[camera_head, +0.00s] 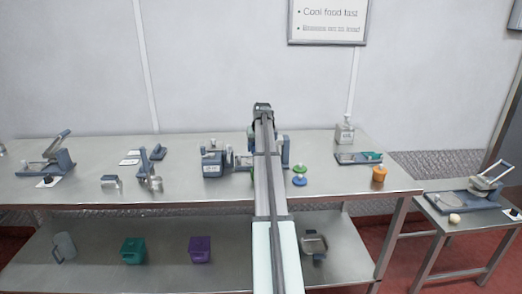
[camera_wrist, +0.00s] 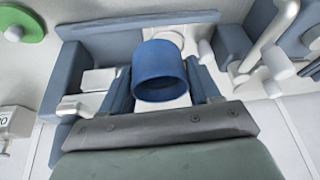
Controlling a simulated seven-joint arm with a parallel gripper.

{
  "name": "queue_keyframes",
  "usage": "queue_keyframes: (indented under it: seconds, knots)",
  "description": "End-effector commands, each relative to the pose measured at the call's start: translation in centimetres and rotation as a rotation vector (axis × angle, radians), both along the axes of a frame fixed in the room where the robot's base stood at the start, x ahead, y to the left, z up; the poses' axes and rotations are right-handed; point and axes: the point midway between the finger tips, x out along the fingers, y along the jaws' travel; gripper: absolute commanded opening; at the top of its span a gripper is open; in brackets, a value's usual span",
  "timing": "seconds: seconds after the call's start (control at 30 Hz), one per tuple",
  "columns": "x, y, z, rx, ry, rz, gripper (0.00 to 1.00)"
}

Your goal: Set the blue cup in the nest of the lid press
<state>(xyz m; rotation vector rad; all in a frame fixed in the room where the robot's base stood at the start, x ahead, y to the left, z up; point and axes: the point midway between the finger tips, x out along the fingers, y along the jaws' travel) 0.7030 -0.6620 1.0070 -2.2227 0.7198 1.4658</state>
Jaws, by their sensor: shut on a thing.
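The blue cup (camera_wrist: 160,72) is between the two fingers of my gripper (camera_wrist: 162,86) in the wrist view, and the gripper is shut on it. The cup's open mouth faces the camera. Under and behind the cup is a blue-grey frame (camera_wrist: 95,32) with pale parts, which looks like the lid press. A pale round part (camera_wrist: 178,36) shows just past the cup's rim. The cup hides what is under it, so I cannot tell whether it touches the nest. In the head view my arm hides the cup, the gripper and part of a blue-grey device (camera_head: 284,152).
A device with a white label (camera_head: 212,158) stands just left of my arm. A lever press (camera_head: 50,163) is at the far left.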

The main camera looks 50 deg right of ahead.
Motion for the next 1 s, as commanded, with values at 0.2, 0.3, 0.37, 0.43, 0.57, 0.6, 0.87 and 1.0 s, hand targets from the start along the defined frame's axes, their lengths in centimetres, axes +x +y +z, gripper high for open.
queue_keyframes:
  seconds: [0.2, 0.3, 0.37, 0.43, 0.57, 0.6, 0.87, 1.0]
  knots:
    - [3.6, -1.5, 0.2, 0.001, 0.001, 0.089, 0.34]
    - [4.4, -1.9, 0.3, 0.000, 0.000, 0.112, 0.34]
    - [4.7, -2.0, 0.3, 0.001, 0.000, 0.121, 0.34]
    - [5.0, -2.2, 0.4, 0.001, 0.000, 0.128, 0.34]
    - [5.2, -2.3, 0.3, 0.001, -0.001, 0.135, 0.34]
    - [5.2, -2.3, 0.2, 0.001, 0.000, 0.136, 0.34]
    - [5.2, -2.3, -0.9, 0.001, 0.000, 0.136, 0.34]
    - [5.2, -2.2, -2.0, 0.002, 0.000, 0.136, 0.34]
